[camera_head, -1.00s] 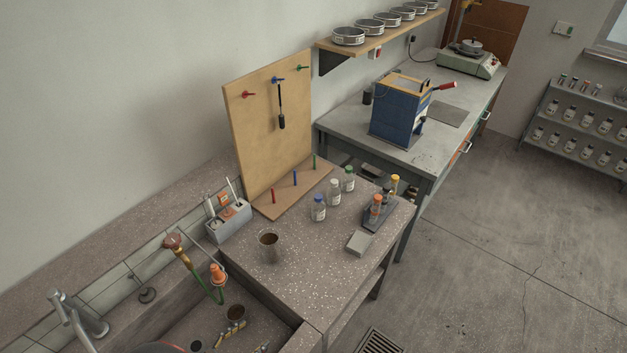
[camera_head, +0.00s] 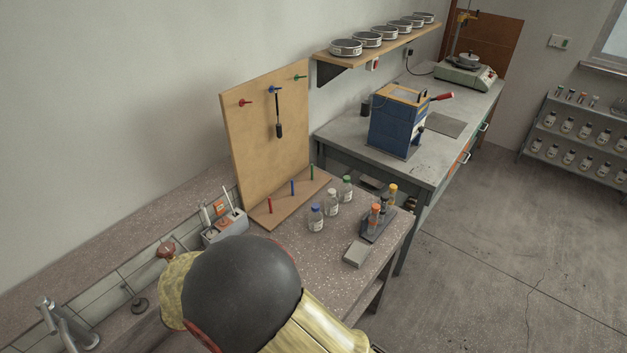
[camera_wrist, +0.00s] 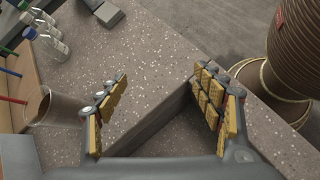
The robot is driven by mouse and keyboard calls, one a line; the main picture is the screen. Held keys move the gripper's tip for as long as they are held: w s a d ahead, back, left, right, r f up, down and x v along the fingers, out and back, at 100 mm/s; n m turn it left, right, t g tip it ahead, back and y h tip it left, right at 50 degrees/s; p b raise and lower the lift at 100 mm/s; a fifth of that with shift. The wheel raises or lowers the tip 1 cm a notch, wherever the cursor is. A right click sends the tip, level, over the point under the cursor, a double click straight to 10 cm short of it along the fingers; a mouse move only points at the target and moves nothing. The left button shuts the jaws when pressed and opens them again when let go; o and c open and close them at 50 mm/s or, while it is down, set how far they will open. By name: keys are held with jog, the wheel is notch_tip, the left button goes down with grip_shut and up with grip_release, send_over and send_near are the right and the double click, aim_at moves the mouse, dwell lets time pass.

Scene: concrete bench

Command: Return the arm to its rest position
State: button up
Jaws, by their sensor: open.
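My gripper (camera_wrist: 160,105) shows in the wrist view with its two padded fingers spread wide apart and nothing between them. It is above the speckled bench top (camera_wrist: 150,60), near the bench's front edge and a dark corner below. In the head view my arm fills the lower middle and hides the gripper itself. In the head view the cup is hidden behind my arm.
A pegboard (camera_head: 262,140) stands at the back with a tool hanging on it. Capped bottles (camera_head: 332,202), a tube rack (camera_head: 377,220) and a grey block (camera_head: 356,254) stand right of my arm. A sink tap (camera_head: 62,325) is at lower left. Floor (camera_head: 490,270) at right is clear.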

jog(key=d+r+m+g+y+b, duration=0.25)
jog(key=d+r+m, duration=0.35)
jog(key=d+r, duration=0.45)
jog(key=s+d+r+m+t+y+b, duration=0.2)
jog(key=s+d+r+m, duration=0.3)
jog(key=d, duration=0.4)
jog(key=s+d+r+m+t+y+b, duration=0.1)
jog(key=s+d+r+m+y+b, duration=0.1)
jog(key=s+d+r+m+y, duration=0.2)
jog(key=s+d+r+m, duration=0.1)
jog(key=s+d+m, duration=0.2)
jog(key=d+m, duration=0.1)
jog(key=shift+s+d+r+m+t+b, duration=0.2)
jog(key=shift+d+m+t+b, duration=0.15)
jog(key=shift+d, duration=0.2)
jog(key=shift+c, duration=0.2)
jog(key=shift+c, duration=0.5)
